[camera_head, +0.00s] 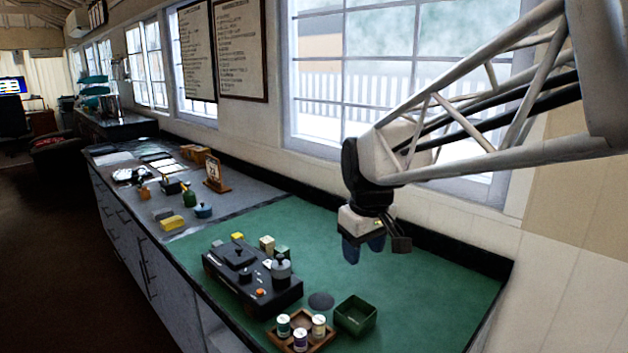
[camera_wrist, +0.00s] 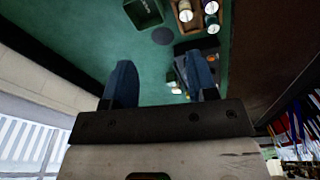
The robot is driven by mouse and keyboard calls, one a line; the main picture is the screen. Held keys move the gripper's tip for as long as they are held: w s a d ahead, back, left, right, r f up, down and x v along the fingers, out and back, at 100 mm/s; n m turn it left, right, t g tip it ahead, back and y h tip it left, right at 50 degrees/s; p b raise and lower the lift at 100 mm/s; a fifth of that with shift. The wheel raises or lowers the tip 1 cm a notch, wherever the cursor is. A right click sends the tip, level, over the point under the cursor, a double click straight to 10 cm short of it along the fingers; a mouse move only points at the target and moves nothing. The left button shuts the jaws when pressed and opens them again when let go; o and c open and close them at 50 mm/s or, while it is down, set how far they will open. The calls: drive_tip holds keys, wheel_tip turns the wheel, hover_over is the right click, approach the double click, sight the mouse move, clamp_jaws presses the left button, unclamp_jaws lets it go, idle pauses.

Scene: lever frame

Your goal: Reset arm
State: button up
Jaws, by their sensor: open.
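My gripper (camera_head: 362,250) hangs from the white truss arm above the green mat, in front of the window. Its two blue fingers are apart with nothing between them. In the wrist view my gripper (camera_wrist: 162,82) also shows its fingers spread, with the green mat beyond. The fingers touch nothing that I can see. A black device (camera_head: 250,275) with a dark knob or lever on top and an orange button sits on the mat, to the left of and below my gripper. The right finger partly covers the device in the wrist view.
A wooden tray (camera_head: 325,342) holds several small jars at the mat's front. A green open box (camera_head: 356,315) and a dark disc (camera_head: 321,301) are beside it. The mat's right side is clear.

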drive_tip(key=s+d+f+m, duration=0.2)
drive_tip(key=s+d, duration=0.1)
drive_tip(key=s, duration=0.4)
drive_tip(key=s+d+f+m, duration=0.2)
drive_tip(key=s+d, duration=0.1)
drive_tip(key=s, duration=0.4)
drive_tip(key=s+d+f+m+t, duration=0.1)
drive_tip(key=s+d+f+m, duration=0.1)
drive_tip(key=s, duration=0.6)
drive_tip(key=shift+d+f+m, duration=0.3)
drive_tip(key=shift+d+m, duration=0.1)
drive_tip(key=shift+d, duration=0.15)
idle(0.7)
